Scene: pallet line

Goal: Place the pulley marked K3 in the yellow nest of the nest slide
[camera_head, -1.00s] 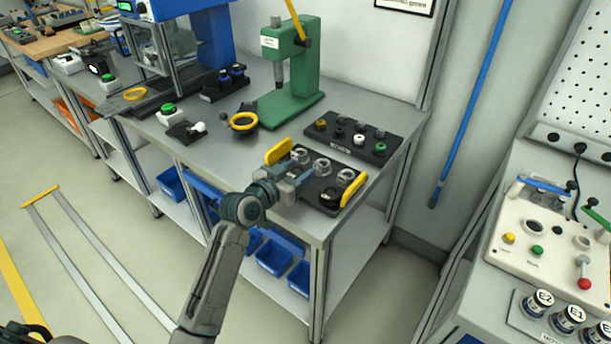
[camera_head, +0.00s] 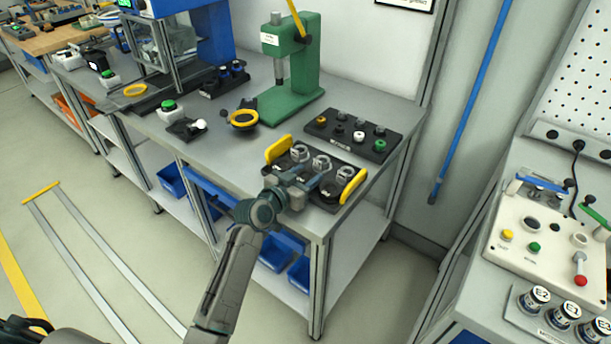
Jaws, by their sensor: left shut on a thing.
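A dark tray with yellow handles (camera_head: 353,186) stands at the front right corner of the grey bench. It holds several silver pulleys (camera_head: 321,163); their marks are too small to read, so I cannot tell which is K3. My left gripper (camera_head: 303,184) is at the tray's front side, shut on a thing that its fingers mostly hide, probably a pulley. A yellow ring (camera_head: 135,90) lies on a long dark slide at the bench's left. Another yellow ring (camera_head: 243,118) sits on a black round base mid-bench. I cannot tell for sure which is the yellow nest.
A green press (camera_head: 306,60) stands behind the tray. A black rack (camera_head: 378,152) with several coloured parts lies behind it to the right. A green button (camera_head: 168,105) and a small white-knobbed lever (camera_head: 199,124) are on the left. A control panel (camera_head: 515,220) stands far right.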

